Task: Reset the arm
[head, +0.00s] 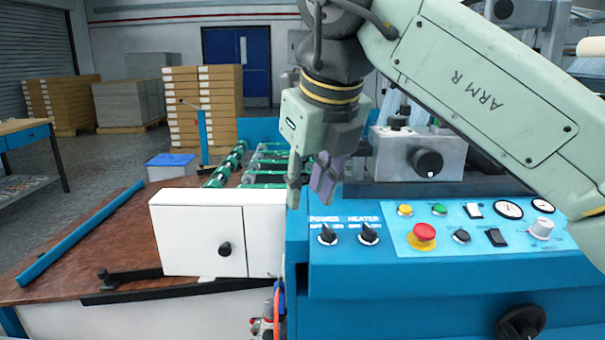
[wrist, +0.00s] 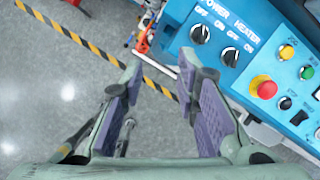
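My gripper (head: 310,182) hangs from my arm in the head view, pointing down above the left end of the blue control panel (head: 370,275). In the wrist view my gripper (wrist: 158,80) has its two purple-padded fingers apart, with nothing between them but floor and the panel's edge. The power knob (head: 327,234) and heater knob (head: 368,233) sit just below and to the right of the fingers in the head view. The fingers look clear of both knobs. The power knob (wrist: 200,34) and heater knob (wrist: 230,56) also show in the wrist view, beyond the right finger.
A red emergency button (head: 424,231) and several small buttons and dials lie farther right on the panel. A white box (head: 200,238) with a black knob stands left of my gripper. Stacked boxes (head: 205,110) and a blue door (head: 241,65) are far behind.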

